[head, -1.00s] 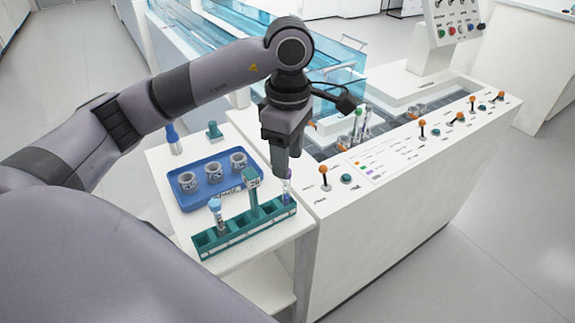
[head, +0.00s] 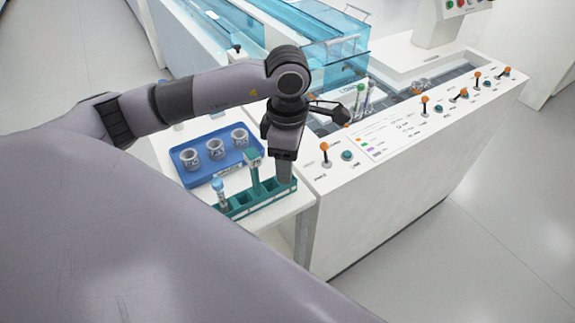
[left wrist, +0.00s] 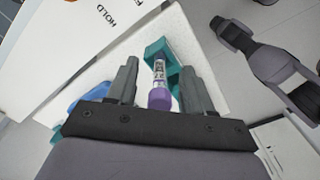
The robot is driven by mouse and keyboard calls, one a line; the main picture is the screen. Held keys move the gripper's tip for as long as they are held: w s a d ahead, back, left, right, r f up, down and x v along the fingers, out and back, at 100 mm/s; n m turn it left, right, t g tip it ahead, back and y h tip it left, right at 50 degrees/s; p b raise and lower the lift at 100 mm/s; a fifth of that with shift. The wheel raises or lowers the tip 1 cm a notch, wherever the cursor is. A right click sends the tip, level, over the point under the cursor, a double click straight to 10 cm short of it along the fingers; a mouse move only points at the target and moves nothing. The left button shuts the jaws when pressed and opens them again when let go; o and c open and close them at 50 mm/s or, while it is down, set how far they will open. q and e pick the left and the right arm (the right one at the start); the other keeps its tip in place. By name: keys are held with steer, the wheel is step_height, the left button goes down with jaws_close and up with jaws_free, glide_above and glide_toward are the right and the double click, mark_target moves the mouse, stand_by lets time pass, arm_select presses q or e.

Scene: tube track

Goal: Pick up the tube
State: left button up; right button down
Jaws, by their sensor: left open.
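A tube with a purple cap (left wrist: 160,97) stands in the right end of the teal rack (left wrist: 160,50). In the left wrist view it lies between the two fingers of my left gripper (left wrist: 161,85), which are open with a gap on each side. In the head view my left gripper (head: 285,182) is low over the right end of the rack (head: 240,209) and hides this tube. A second tube with a light blue cap (head: 218,188) stands towards the rack's left end.
A blue tray (head: 188,179) with several grey cups lies behind the rack. The rack's tall post with a label (head: 254,160) stands just left of my gripper. The white machine with levers (head: 357,205) is close on the right.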

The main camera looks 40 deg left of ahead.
arm_select(q)
steer(key=c, duration=0.9)
steer(key=shift+r, duration=0.1)
step_height(320, 180, up, 20)
steer(key=p, duration=0.2)
